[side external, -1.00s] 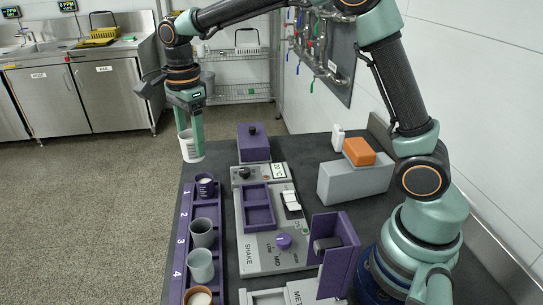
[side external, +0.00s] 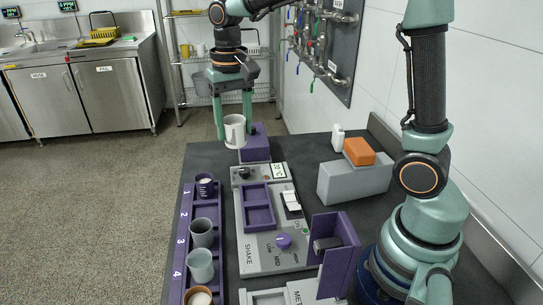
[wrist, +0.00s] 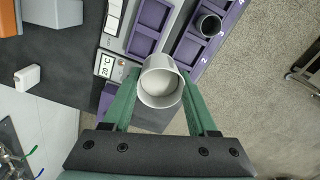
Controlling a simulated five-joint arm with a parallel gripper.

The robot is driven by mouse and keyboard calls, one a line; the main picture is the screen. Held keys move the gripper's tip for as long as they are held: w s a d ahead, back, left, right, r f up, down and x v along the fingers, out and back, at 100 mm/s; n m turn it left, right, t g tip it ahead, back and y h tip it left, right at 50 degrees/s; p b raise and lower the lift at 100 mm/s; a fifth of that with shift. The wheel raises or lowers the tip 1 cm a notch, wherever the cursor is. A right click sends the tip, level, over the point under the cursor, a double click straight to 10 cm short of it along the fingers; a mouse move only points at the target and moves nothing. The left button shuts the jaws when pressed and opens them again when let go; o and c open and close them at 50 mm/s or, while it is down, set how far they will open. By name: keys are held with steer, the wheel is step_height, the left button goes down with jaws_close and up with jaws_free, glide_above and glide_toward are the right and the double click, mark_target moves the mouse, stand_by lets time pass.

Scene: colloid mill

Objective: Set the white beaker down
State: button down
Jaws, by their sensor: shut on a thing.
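The white beaker (side external: 235,131) is held upright between the green fingers of my gripper (side external: 234,122), in the air near the far end of the table. In the wrist view the beaker (wrist: 160,84) sits between the fingertips of my gripper (wrist: 161,90), and its open top shows a pale inside. In the side view it overlaps the purple block (side external: 256,146) behind the grey machine (side external: 262,255). I cannot tell exactly how high it hangs above the table.
A purple rack (side external: 178,268) with numbered slots holds several cups at the left edge. The machine has a purple two-part tray (side external: 258,207), a knob and a temperature display. A grey block (side external: 352,181) with an orange block (side external: 358,151) stands at right. Dark table (side external: 305,158) is bare between.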

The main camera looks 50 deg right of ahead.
steer(key=shift+s+d+f+n, duration=0.7)
steer(key=shift+s+f+n, duration=1.4)
steer(key=shift+s, duration=0.5)
steer(key=w+a+m, duration=0.1)
steer(key=m, duration=0.1)
steer(key=w+a+r+m, duration=0.1)
steer(key=w+m, duration=0.1)
steer(key=m, duration=0.1)
steer(key=w+a+m, duration=0.1)
steer(key=w+m, duration=0.1)
steer(key=shift+w+r, duration=0.2)
steer(key=shift+r, duration=0.2)
steer(key=w+a+r+m, duration=0.1)
steer(key=w+a+m, duration=0.4)
steer(key=m, duration=0.6)
steer(key=shift+w+r, duration=0.3)
steer(key=shift+w, duration=0.35)
step_height(320, 180, down, 20)
steer(key=shift+r, duration=0.2)
steer(key=shift+f, duration=0.2)
